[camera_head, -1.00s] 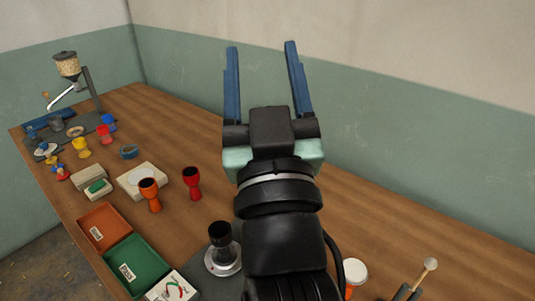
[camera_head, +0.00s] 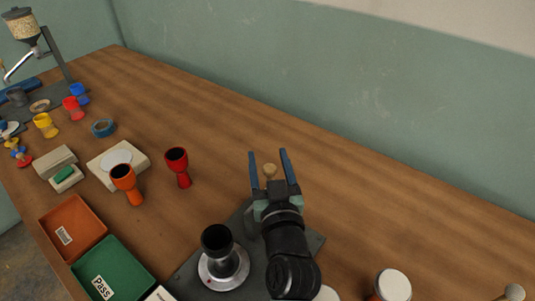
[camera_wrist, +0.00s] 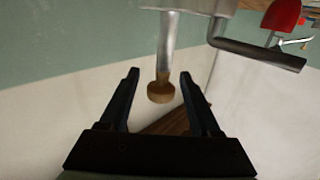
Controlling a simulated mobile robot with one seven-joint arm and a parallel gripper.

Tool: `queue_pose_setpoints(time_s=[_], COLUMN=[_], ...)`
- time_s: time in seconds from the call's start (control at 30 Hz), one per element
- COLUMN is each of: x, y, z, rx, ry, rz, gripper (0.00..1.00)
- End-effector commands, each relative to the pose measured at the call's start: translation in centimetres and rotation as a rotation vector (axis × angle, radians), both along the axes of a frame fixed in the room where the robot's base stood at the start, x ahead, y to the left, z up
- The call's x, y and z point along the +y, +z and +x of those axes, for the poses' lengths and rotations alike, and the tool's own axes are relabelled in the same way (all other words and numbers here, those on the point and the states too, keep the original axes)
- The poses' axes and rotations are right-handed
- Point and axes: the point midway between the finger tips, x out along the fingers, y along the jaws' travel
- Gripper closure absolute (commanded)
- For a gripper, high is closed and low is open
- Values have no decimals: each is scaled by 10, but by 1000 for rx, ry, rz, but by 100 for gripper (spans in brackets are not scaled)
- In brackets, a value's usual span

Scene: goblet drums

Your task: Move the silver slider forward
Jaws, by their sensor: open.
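A silver rod (camera_wrist: 167,45) with a round wooden knob (camera_wrist: 161,92) shows in the wrist view and looks like the silver slider. It runs out of a grey metal body (camera_wrist: 190,4) at the top edge. My gripper (camera_wrist: 158,85) is open, with the knob between its two dark fingers and a gap on each side. In the head view the tan knob (camera_head: 270,170) shows between the blue fingers of my gripper (camera_head: 267,156). My arm hides most of the rod and its body there.
A black cup (camera_head: 217,240) stands in a silver ring on a dark plate (camera_head: 190,275) left of my arm. A grey bar handle (camera_wrist: 258,53) lies near the right finger. Red (camera_head: 178,167) and orange (camera_head: 127,183) goblets stand farther left. The table's back right is clear.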

Motion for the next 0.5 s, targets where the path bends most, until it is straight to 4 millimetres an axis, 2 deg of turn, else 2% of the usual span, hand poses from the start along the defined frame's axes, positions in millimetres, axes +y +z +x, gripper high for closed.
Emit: queue_pose_setpoints(time_s=[0.13,0.4,0.43,0.5], x=[2,2,2,2], y=[1,0,0,0], z=[10,11,11,11], rx=[-1,-1,-1,-1], ry=[0,1,1,1], rz=[-1,-1,-1,-1], gripper=[36,36,38,50])
